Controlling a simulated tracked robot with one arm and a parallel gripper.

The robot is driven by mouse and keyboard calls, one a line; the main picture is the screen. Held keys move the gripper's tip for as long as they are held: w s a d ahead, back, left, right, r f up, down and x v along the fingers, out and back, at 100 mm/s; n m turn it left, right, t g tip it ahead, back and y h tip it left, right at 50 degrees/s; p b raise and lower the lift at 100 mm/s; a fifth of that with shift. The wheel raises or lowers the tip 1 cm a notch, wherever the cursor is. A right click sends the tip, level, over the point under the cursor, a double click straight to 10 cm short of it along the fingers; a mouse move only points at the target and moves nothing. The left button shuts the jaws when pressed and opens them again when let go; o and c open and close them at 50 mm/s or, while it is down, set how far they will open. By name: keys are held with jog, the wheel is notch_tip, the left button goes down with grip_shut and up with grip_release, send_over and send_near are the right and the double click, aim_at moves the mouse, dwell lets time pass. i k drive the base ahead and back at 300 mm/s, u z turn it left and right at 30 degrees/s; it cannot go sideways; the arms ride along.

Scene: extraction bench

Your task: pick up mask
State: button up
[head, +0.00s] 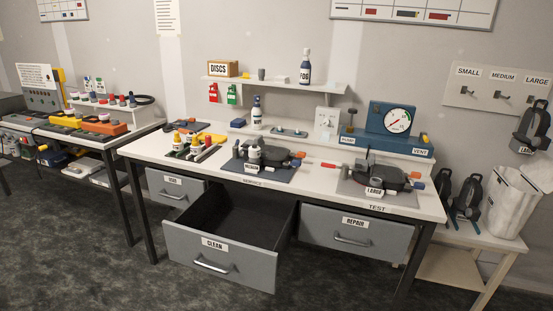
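The task's mask could be one of several dark, mask-like things. One black mask (531,126) hangs at the right under the hook board, with a LARGE tag. Two more black masks (467,196) stand on the low side table at the right. On the bench, a dark item with a LARGE label and an orange end (388,178) lies on the right mat above the word TEST. A similar dark item (280,154) lies on the middle mat, partly behind a small white bottle. I cannot tell which one is meant. My gripper is not in view.
The CLEAN drawer (212,262) is pulled out and looks empty; the REPAIR drawer (356,232) is shut. A blue gauge unit (375,137) stands at the bench's back. A white bin (512,203) stands on the side table (455,235). Floor (90,260) in front is clear.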

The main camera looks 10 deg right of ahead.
aim_at(273, 154)
jog(key=z, duration=0.4)
jog(key=i, duration=1.1)
jog(key=z, duration=0.6)
jog(key=i, duration=1.25)
jog(key=u, duration=0.35)
jog(key=i, duration=0.75)
jog(key=u, duration=0.35)
